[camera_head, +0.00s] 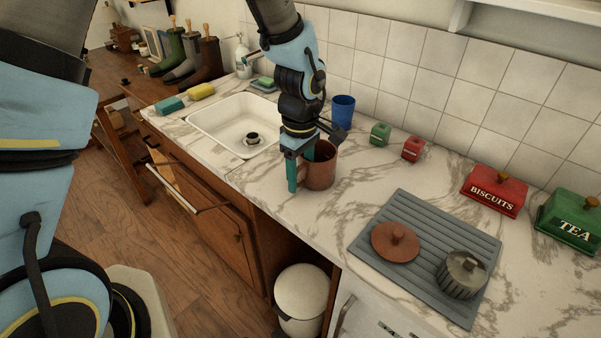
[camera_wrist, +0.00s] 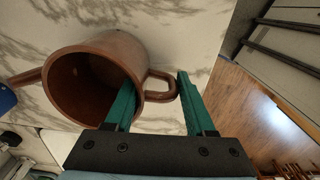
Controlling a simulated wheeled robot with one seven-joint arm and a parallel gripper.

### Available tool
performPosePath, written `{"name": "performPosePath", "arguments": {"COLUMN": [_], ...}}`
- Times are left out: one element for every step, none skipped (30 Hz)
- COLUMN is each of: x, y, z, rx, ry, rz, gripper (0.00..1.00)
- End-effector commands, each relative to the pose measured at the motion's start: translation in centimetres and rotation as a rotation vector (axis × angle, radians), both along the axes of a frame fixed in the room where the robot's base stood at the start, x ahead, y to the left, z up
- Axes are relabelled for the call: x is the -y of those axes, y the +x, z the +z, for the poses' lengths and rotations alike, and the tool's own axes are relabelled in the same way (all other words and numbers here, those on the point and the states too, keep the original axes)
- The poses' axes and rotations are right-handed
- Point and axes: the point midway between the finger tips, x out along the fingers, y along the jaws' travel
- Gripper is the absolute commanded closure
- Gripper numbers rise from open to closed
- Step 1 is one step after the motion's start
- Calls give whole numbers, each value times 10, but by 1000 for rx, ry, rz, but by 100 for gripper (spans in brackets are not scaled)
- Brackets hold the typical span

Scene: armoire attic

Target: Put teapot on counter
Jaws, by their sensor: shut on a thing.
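The teapot is a brown, open-topped pot (camera_head: 321,173) at the near side of the marble counter (camera_head: 270,185), just right of the sink. In the wrist view the teapot (camera_wrist: 95,60) shows its open mouth, a spout at left and a loop handle at right. My gripper (camera_head: 299,170) is shut on its handle side. In the wrist view my gripper (camera_wrist: 155,82) has one green finger inside the mouth and the other outside, beyond the handle. The teapot looks upright; I cannot tell whether its base touches the counter.
A blue cup (camera_head: 343,112) stands behind the teapot. Green (camera_head: 380,133) and red (camera_head: 413,149) small boxes stand near the wall. A grey ridged mat (camera_head: 420,219) holds a brown lid (camera_head: 396,242) and a metal pot (camera_head: 462,275). The sink (camera_head: 232,124) holds a small cup.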

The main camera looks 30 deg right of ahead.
Motion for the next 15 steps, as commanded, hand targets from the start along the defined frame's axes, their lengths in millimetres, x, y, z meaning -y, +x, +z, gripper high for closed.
{"name": "performPosePath", "arguments": {"x": [1, 1, 1, 1, 0, 1, 0, 0, 0, 0, 0, 0, 0, 0, 0], "y": [0, 0, 0, 0, 0, 0, 0, 0, 0, 0, 0, 0, 0, 0, 0], "z": [1, 1, 0, -1, -2, -4, -3, -2, -2, -2, -2, -2, -2, -2, -2], "rx": [1, 1, 1, 0, 0, 0, 0, 0, 0, 0, 0, 0, 0, 0, 0], "ry": [-2, -2, -2, -1, -1, -1, 0, 0, 0, 0, 0, 0, 0, 0, 0], "rz": [0, 0, 0, 0, 1, 1, 1, 1, 1, 1, 1, 1, 1, 1, 1], "gripper": [100, 100, 100, 100, 100, 100, 42, 38, 34, 30, 27, 23, 19, 16, 15]}}
